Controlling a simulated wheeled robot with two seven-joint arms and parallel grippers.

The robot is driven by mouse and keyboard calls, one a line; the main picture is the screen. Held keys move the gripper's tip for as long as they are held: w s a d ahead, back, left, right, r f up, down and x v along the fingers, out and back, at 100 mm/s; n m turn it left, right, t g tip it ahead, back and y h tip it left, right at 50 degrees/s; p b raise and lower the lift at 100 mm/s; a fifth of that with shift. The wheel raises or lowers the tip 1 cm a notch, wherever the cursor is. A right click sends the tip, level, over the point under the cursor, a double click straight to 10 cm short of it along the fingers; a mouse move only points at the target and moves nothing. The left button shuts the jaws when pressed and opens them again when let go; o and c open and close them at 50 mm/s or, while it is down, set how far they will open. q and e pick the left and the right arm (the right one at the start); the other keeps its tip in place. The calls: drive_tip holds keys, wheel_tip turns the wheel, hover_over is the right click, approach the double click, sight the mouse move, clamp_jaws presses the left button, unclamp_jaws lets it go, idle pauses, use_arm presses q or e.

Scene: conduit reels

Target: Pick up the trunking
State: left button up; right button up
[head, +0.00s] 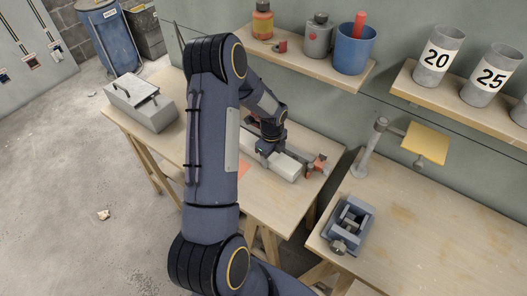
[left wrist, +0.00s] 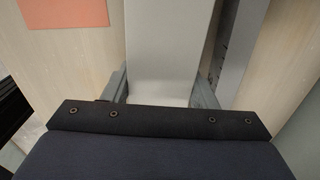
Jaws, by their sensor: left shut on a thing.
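The trunking (head: 284,168) is a pale grey, straight-sided length lying along the back part of the left workbench. In the left wrist view the trunking (left wrist: 167,45) runs away from me between the two fingers. My left gripper (head: 268,150) is over it, pointing down, and also shows in the left wrist view (left wrist: 160,94). Its fingers are against both sides of the trunking, shut on it. My arm hides part of the trunking in the head view. I cannot tell whether it is clear of the bench. My right gripper is out of view.
A grey rail (left wrist: 237,50) runs close beside the trunking. An orange sheet (left wrist: 63,12) lies on the other side. An orange-red clamp (head: 317,165) is near the bench's right end. A grey case (head: 140,104) stands at the left. A vice (head: 348,224) sits on the right bench.

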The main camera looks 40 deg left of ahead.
use_arm(q)
drive_tip(key=shift+r, duration=0.35)
wheel_tip(320, 180, up, 2)
drive_tip(key=shift+w+r, duration=0.1)
drive_tip(key=s+d+r+b, duration=0.2)
drive_tip(key=s+d+r, duration=0.1)
drive_tip(key=s+r, duration=0.7)
drive_tip(key=s, duration=0.3)
drive_tip(key=shift+s+d, duration=0.15)
drive_tip(key=shift+s, duration=0.25)
